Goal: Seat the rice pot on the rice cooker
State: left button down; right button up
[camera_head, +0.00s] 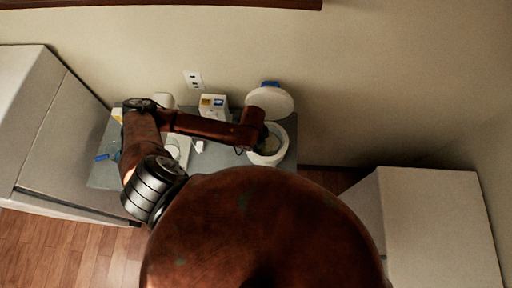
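The white rice cooker (281,155) stands at the right end of a grey-blue table, with its round lid (271,101) raised at the back. A dull yellowish-grey round surface (271,146) shows inside the cooker's opening; it may be the rice pot, but I cannot tell how it sits. My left arm reaches across the table from the left, and my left gripper (259,143) is dark and small at the left side of the opening. Its fingers are mostly hidden, so I cannot tell whether they hold anything. My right gripper is not in view.
The table (104,173) also holds a white box with blue and yellow marks (213,105) and white items partly behind my arm. A blue item (102,157) lies at the left. Pale cabinets (60,130) (440,225) flank the table; the wall is close behind.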

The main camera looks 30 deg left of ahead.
pick_arm(q)
jog(key=shift+f, duration=0.25)
dwell(0.4)
jog(key=c, duration=2.1)
grip_release()
jog(key=shift+s, duration=0.1)
jog(key=shift+s+a+r, duration=0.1)
jog(key=shift+r, duration=2.9)
jog(key=shift+s+a+r, duration=0.1)
jog(key=shift+r, duration=2.9)
